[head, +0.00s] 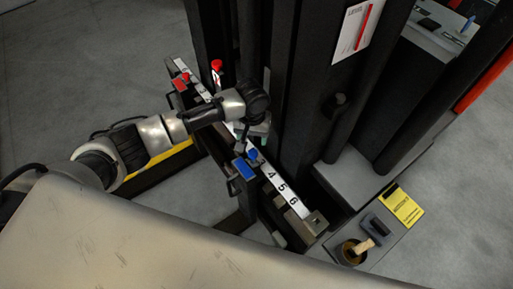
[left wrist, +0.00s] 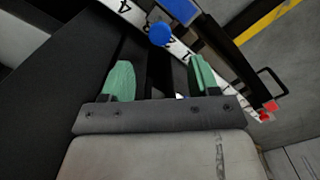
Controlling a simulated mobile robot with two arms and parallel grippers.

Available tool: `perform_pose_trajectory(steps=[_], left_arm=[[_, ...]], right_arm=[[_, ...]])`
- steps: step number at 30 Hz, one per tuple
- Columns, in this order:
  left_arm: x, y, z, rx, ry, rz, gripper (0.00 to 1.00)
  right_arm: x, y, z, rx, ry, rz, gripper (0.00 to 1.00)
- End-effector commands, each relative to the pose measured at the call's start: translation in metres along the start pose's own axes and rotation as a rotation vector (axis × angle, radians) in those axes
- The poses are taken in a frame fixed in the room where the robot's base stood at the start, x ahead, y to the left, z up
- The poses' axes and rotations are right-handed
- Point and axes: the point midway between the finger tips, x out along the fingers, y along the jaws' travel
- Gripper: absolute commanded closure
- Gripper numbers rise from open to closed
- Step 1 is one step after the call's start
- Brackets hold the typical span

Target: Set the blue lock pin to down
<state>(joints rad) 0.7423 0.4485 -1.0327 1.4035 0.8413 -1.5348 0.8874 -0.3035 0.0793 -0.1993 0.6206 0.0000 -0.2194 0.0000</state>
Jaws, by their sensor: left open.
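The blue lock pin (head: 253,154) has a round knob and sits at the numbered white strip (head: 291,201), beside a blue block (head: 243,169). In the left wrist view the blue knob (left wrist: 160,34) is seen nearly end-on, just beyond the fingertips. The blue block (left wrist: 180,9) is behind it. My left gripper (head: 254,131) is open and empty, close to the blue pin and apart from it. Its green finger pads (left wrist: 160,76) are spread in the left wrist view. I cannot tell the pin's exact height. My right gripper is not in view.
A red pin (head: 216,66) and red block (head: 180,83) are farther up the strip. Dark columns (head: 310,90) stand close to the right of the gripper. A yellow note (head: 402,206) and a round container (head: 350,252) are at lower right.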

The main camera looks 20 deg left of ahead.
Motion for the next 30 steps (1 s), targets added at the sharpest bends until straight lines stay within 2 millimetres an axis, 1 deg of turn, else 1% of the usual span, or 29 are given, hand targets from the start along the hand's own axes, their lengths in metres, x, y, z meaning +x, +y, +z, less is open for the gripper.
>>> perform_pose_trajectory(steps=[1, 6, 9, 12, 15, 18, 25, 26, 30], left_arm=[[0.012, 0.000, 0.000, -0.001, -0.002, -0.001, 0.39], [0.046, 0.001, 0.000, 0.000, -0.001, 0.000, 0.39], [0.062, 0.000, 0.000, 0.000, 0.001, 0.000, 0.39], [0.075, 0.001, -0.001, 0.001, 0.001, 0.001, 0.39], [0.082, 0.001, -0.001, 0.002, 0.001, 0.002, 0.39], [0.086, 0.001, -0.001, 0.001, 0.002, 0.002, 0.39], [0.086, 0.001, -0.001, 0.002, 0.003, 0.002, 0.39], [0.086, 0.001, -0.001, 0.002, 0.003, 0.002, 0.41], [0.086, 0.001, -0.001, 0.001, 0.003, 0.002, 0.62]], right_arm=[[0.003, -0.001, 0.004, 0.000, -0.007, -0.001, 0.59], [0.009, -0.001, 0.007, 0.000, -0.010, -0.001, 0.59], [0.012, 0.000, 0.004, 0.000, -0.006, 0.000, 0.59], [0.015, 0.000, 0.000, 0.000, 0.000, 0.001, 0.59], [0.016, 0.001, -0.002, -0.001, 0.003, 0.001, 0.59], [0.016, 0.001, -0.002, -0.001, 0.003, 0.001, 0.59], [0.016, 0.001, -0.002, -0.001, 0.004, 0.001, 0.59], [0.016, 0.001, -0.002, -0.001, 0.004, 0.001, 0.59], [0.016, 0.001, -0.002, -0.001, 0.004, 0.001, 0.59]])
